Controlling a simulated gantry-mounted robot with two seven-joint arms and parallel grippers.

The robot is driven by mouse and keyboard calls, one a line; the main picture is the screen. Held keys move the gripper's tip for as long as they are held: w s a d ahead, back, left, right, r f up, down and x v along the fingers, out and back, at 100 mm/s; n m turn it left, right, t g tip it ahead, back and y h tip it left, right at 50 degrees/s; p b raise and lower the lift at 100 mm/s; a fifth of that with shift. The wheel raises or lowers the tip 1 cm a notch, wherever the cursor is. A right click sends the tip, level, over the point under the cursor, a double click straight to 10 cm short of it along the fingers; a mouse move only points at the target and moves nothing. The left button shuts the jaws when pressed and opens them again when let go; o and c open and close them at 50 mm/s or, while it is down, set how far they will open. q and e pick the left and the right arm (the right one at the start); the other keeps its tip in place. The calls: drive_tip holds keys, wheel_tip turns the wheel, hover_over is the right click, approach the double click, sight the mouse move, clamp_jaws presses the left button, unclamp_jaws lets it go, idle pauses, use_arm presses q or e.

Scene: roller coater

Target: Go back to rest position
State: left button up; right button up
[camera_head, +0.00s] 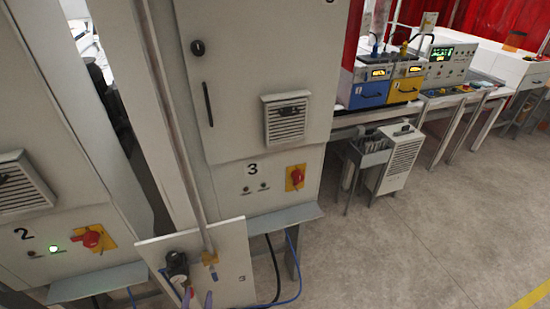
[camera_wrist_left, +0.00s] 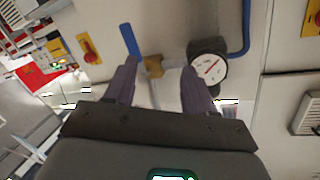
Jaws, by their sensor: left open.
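My left gripper (camera_head: 198,298) shows only as two purple fingertips at the bottom edge of the head view. In the left wrist view its two purple fingers (camera_wrist_left: 160,64) stand apart with nothing gripped between them. Beyond them, a brass valve (camera_wrist_left: 154,66) with a blue lever (camera_wrist_left: 130,40) and a round dial gauge (camera_wrist_left: 208,68) are fixed to a pale panel. In the head view the gauge (camera_head: 177,264) and brass valve (camera_head: 209,258) sit just above the fingertips. I cannot tell the exact gap to them. My right gripper is in neither view.
Grey cabinet 3 (camera_head: 256,130) and cabinet 2 (camera_head: 70,170) stand close, with red rotary switches and projecting ledges. A vertical pipe (camera_head: 170,120) runs down to the valve. A bench with blue and yellow units (camera_head: 385,90) stands at the back right. The floor (camera_head: 400,240) at right is clear.

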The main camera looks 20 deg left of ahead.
use_arm(q)
drive_tip(key=w+d+r+m+g+h+p, duration=0.1)
drive_tip(key=d+r+m+g+h, duration=0.15)
drive_tip(key=d+r+h, duration=0.5)
drive_tip(key=s+d+f+g, duration=0.1)
drive_tip(key=s+d+g, duration=0.2)
drive_tip(key=s+g, duration=0.1)
drive_tip(key=s+d+g+h, duration=0.1)
drive_tip(key=s+d+g, duration=0.1)
drive_tip(key=s+g, duration=0.2)
drive_tip(key=s, duration=0.2)
drive_tip(key=shift+s+d+f, duration=0.3)
drive_tip(key=shift+d+f, duration=0.1)
drive_tip(key=shift+m, duration=0.25)
drive_tip(key=shift+c, duration=0.3)
